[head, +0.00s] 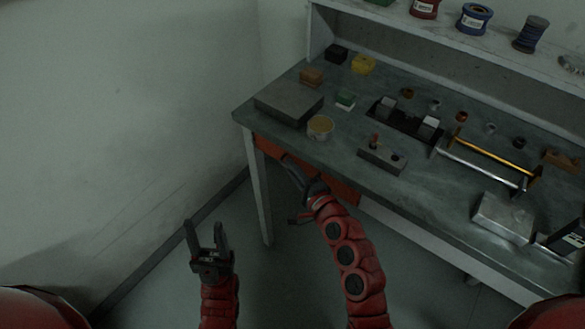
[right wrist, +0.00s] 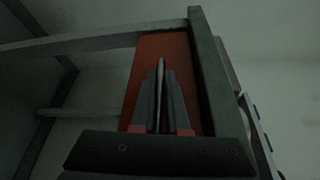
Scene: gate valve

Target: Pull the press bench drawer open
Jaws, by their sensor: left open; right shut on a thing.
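The press bench (head: 390,205) has a drawer with an orange-red front (head: 347,191) under the left part of its grey top. The front sits close under the top's edge, with no open drawer inside showing. My right gripper (head: 294,167) is at this front, and its fingers are close together on a thin part, apparently the drawer handle. In the right wrist view the fingers (right wrist: 158,72) point at the red drawer front (right wrist: 148,50); they largely hide the handle. My left gripper (head: 207,228) is open and empty, low and left of the bench, away from the drawer.
On the bench top lie a dark flat block (head: 288,101), a round tin (head: 320,127), a grey block with holes (head: 382,155) and a metal box (head: 503,217). Spools (head: 474,18) stand on the shelf. A bench leg (head: 261,200) is left of my right arm. Floor in front is clear.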

